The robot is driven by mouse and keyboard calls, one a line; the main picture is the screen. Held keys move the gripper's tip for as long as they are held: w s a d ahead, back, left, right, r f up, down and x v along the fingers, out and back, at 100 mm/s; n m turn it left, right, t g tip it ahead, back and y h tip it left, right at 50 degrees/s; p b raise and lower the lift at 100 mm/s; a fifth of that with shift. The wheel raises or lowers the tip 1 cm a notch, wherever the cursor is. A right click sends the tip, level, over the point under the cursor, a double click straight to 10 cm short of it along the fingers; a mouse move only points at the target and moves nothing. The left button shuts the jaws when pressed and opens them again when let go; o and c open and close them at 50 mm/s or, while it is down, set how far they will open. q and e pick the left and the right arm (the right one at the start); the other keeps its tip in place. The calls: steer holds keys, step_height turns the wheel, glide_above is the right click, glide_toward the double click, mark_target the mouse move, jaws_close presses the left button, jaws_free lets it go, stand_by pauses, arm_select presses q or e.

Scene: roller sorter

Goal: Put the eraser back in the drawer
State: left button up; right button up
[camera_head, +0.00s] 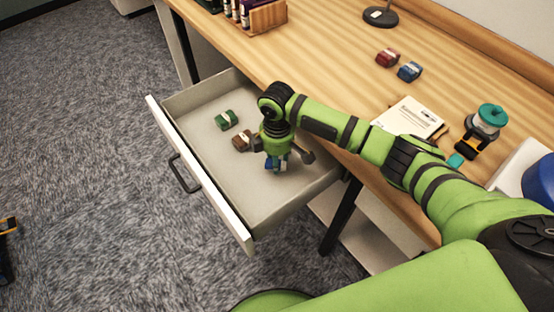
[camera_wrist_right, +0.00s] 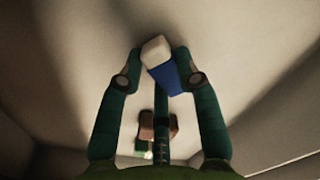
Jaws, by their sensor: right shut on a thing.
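The drawer (camera_head: 210,185) is pulled out under the desk. My right gripper (camera_head: 276,166) points down inside it, toward its right end. In the wrist view the right gripper (camera_wrist_right: 162,66) is shut on a white eraser with a blue sleeve (camera_wrist_right: 170,76), one finger on each side. In the head view only a little blue of the eraser (camera_head: 269,164) shows between the fingers. Whether it touches the drawer floor I cannot tell. A green block (camera_head: 227,120) and a brown block (camera_head: 242,142) lie in the drawer, left of the gripper. My left gripper is not in view.
The drawer's near left floor is bare.

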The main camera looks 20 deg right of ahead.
steer(key=shift+f, duration=0.3)
steer(key=shift+f, duration=0.2)
steer(key=o, duration=1)
steer(key=shift+r, duration=0.1)
step_height(320, 180, up, 12)
steer(key=shift+r, duration=0.15)
